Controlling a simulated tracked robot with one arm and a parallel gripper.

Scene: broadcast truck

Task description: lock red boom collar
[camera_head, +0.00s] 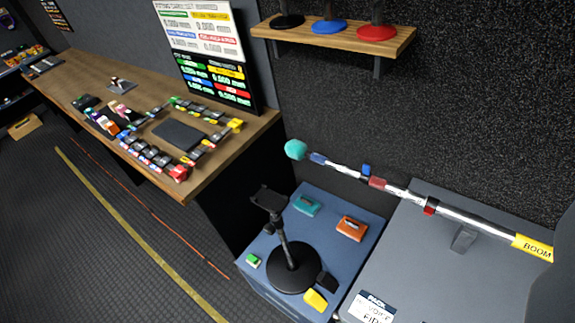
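A silver boom pole (400,194) runs across the right side, sloping down to the right. It has a teal ball tip (296,149) at its left end and a yellow BOOM label (533,247) near its right end. Two red pieces are on the pole: a wider red band (377,183) near the middle and a red-and-black collar (430,206) further right. A small blue piece (366,169) stands up beside the red band, and a blue band (318,158) is near the tip. I cannot tell whether either red piece is locked. My gripper is not in view.
Below the pole, a blue-topped case (262,270) carries a black stand (291,268) and small coloured blocks. A grey case (440,275) is beside it. A wooden shelf (350,39) hangs above. A cluttered wooden desk (90,75) is left; the floor (90,240) before it is largely clear.

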